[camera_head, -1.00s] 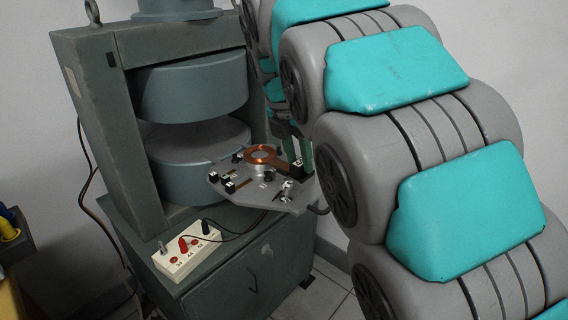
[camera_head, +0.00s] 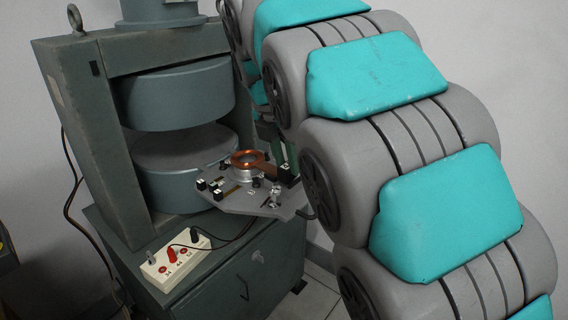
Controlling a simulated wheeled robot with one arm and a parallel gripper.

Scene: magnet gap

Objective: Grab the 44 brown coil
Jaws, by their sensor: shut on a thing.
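The brown coil (camera_head: 247,158) is a flat copper-coloured ring with a brown handle running right. It is at or just above a silver round seat on a grey plate (camera_head: 236,203); I cannot tell if they touch. My gripper (camera_head: 282,157) is only partly visible at the handle's right end, as dark and green parts behind my large grey and teal arm links. It is shut on the coil's handle, though the fingertips are mostly hidden. I cannot read a number on the coil.
A heavy grey-green magnet with two round poles (camera_head: 178,92) and a narrow gap stands left of the plate. A white terminal box (camera_head: 176,258) with red and black plugs and a cable sits on the cabinet (camera_head: 240,283). Small black-and-white blocks stand on the plate.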

